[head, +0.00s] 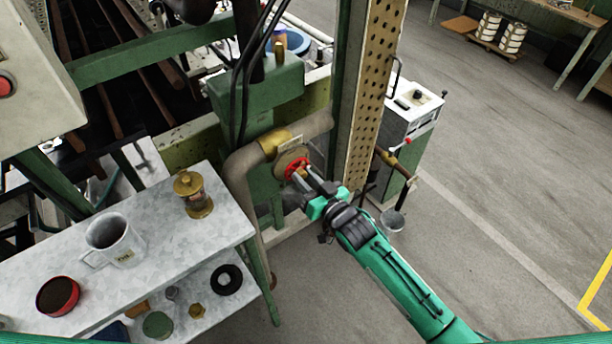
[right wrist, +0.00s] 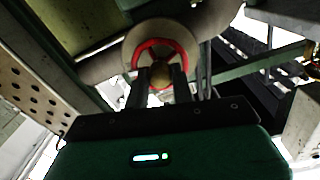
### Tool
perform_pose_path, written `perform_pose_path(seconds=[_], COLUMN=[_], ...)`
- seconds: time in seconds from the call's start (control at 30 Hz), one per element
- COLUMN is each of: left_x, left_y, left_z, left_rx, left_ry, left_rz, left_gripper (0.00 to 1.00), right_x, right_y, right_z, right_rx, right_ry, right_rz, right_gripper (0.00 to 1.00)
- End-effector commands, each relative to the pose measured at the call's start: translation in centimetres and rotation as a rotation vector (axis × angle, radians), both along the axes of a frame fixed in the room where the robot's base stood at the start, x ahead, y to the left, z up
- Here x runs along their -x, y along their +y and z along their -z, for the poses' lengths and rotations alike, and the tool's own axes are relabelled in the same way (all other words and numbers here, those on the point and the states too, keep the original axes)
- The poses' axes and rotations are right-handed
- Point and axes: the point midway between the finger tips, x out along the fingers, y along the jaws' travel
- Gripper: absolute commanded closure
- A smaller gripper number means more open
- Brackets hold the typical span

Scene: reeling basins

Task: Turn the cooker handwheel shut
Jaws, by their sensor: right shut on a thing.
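The cooker handwheel (head: 296,165) is a small red wheel in front of a round tan plate on the pipework, at the middle of the head view. It also shows in the right wrist view as a red ring (right wrist: 137,50) with a brass-coloured hub (right wrist: 161,74). My right gripper (head: 305,176) reaches it from the lower right and is shut on the handwheel. In the right wrist view its two dark fingers (right wrist: 161,82) stand on either side of the hub, and they hide the lower part of the ring. My left gripper is not in view.
A pale metal bench (head: 150,262) at the left holds a mug (head: 112,240), a brass-and-glass oiler (head: 192,194) and a red tin (head: 58,296). A perforated post (head: 372,95) stands close right of the wheel. A white cabinet (head: 412,108) stands behind it.

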Motion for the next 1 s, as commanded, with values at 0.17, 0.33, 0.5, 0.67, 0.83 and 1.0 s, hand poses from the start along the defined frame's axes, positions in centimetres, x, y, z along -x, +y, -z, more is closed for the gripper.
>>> perform_pose_path(seconds=[0.17,0.33,0.5,0.67,0.83,1.0], left_x=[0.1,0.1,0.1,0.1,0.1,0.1], left_y=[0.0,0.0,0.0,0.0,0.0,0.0], left_z=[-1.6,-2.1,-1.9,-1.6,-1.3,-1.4], left_rx=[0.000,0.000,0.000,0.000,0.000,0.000], left_ry=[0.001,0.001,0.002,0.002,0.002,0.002], left_rz=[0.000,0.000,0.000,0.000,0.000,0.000], left_gripper=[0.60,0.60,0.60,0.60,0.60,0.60], right_x=[0.0,0.0,0.0,0.0,0.1,0.1], right_y=[0.0,0.0,0.0,0.0,0.0,0.1], right_z=[-0.2,-0.1,0.1,0.2,0.2,0.1], right_rx=[-0.264,-0.517,-0.772,-1.018,-1.291,-1.575], right_ry=[0.196,0.378,0.562,0.741,0.938,1.145], right_rz=[0.001,0.000,0.000,0.000,-0.001,0.000], right_gripper=[0.98,0.98,0.98,0.98,0.98,0.98])
